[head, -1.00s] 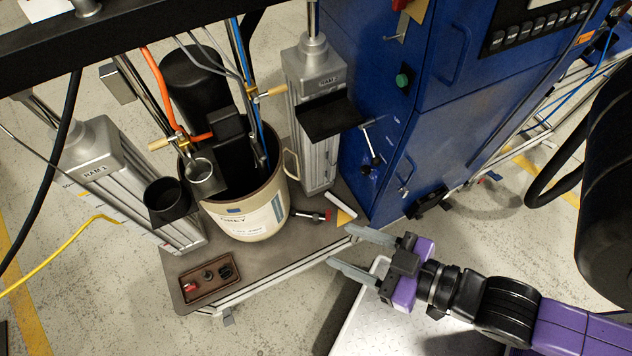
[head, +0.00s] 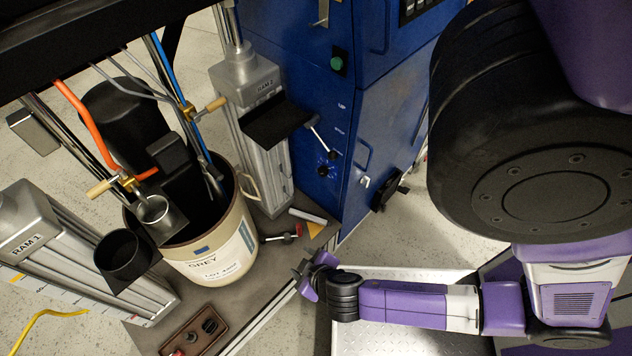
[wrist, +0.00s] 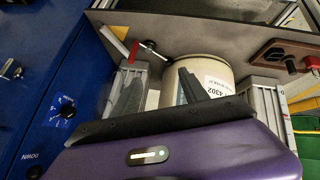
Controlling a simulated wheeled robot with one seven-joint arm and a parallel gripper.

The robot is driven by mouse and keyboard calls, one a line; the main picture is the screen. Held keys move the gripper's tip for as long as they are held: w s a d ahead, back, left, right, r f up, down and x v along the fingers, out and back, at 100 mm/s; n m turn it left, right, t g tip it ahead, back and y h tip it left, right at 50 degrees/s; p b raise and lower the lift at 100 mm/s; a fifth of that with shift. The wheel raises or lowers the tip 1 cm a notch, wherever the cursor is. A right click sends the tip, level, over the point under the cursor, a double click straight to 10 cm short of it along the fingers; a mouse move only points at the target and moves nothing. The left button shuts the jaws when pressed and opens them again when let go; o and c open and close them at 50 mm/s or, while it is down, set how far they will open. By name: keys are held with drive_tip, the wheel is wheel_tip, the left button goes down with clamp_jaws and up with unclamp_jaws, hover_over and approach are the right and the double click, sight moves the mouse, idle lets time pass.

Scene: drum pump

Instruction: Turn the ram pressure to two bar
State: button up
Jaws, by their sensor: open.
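A small black pressure knob (head: 324,170) with white marks around it sits on the front of the blue cabinet (head: 395,130), below a lever (head: 318,138) with a dark ball end. In the wrist view the knob (wrist: 67,106) is at the left, with white marks beside it and the word DOWN lower down. The knob's exact setting is too small to read. My gripper (wrist: 157,92) is open, with nothing between its fingers. In the head view my gripper (head: 304,272) is over the platform's right edge, below and left of the knob, and apart from it.
The cream drum (head: 215,235) stands on the platform between the RAM 1 (head: 40,240) and RAM 2 (head: 250,95) columns. A brown tray (head: 195,335) is at the front. A black pedal-like part (head: 390,190) is beside the cabinet.

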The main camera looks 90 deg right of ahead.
drive_tip(key=d+f+m+g+h+b, duration=0.25)
drive_tip(key=d+f+g, duration=0.2)
drive_tip(key=d, duration=0.35)
drive_tip(key=m+g+h+b, duration=0.5)
drive_tip(key=m+g+h, duration=0.1)
drive_tip(key=m+g, duration=0.55)
approach(321, 174)
drive_tip(key=x, duration=0.2)
drive_tip(key=shift+m+t, duration=0.3)
drive_tip(key=x, duration=0.3)
drive_tip(key=p+x, duration=0.1)
drive_tip(key=x, duration=0.3)
drive_tip(key=shift+r, duration=0.25)
drive_tip(key=shift+c, duration=0.2)
clamp_jaws()
